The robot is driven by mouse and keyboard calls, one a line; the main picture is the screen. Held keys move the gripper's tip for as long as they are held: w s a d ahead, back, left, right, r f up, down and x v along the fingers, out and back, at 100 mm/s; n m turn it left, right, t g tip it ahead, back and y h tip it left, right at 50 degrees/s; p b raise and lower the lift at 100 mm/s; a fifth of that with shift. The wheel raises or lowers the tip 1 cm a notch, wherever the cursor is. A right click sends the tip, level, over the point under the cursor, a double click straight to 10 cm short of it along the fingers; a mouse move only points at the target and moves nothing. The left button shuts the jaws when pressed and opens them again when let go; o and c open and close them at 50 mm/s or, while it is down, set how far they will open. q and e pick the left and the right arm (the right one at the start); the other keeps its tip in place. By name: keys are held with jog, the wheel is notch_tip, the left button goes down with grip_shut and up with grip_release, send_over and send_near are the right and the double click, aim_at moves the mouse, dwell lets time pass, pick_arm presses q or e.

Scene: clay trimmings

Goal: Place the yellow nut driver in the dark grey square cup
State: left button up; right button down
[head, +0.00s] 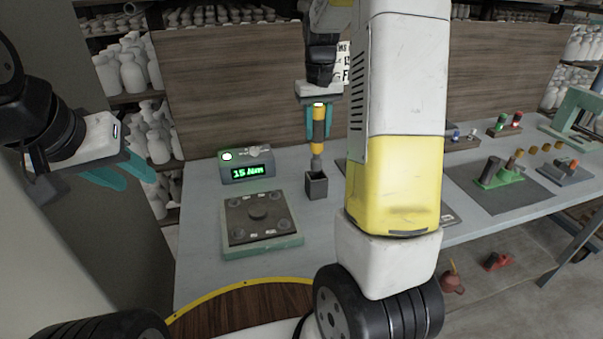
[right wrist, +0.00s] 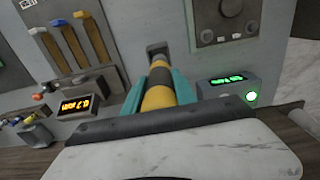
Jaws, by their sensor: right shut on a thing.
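The yellow nut driver (head: 318,145) has a yellow handle with dark bands and a grey lower end. My right gripper (head: 319,122) is shut on its handle and holds it upright, tip down. The dark grey square cup (head: 316,187) stands on the table directly below the driver. The driver's grey end is at the cup's mouth; I cannot tell whether it is inside the rim. The right wrist view shows the driver (right wrist: 158,97) between the teal fingers, with the cup (right wrist: 157,48) beyond it. My left gripper (head: 122,172) is open and empty, left of the table.
A grey box with a green display (head: 246,168) stands left of the cup. A teal-edged plate fixture (head: 262,222) lies in front of it. My right arm hides the table's middle. Further right are a dark mat (head: 505,200) with a green fixture and a grey-orange block (head: 565,172).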

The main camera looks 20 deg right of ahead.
aim_at(317, 159)
notch_tip(317, 159, down, 10)
jog(key=shift+d+r, duration=0.1)
jog(key=shift+r, duration=0.1)
jog(key=shift+f, duration=0.15)
jog(key=c, duration=1)
grip_release()
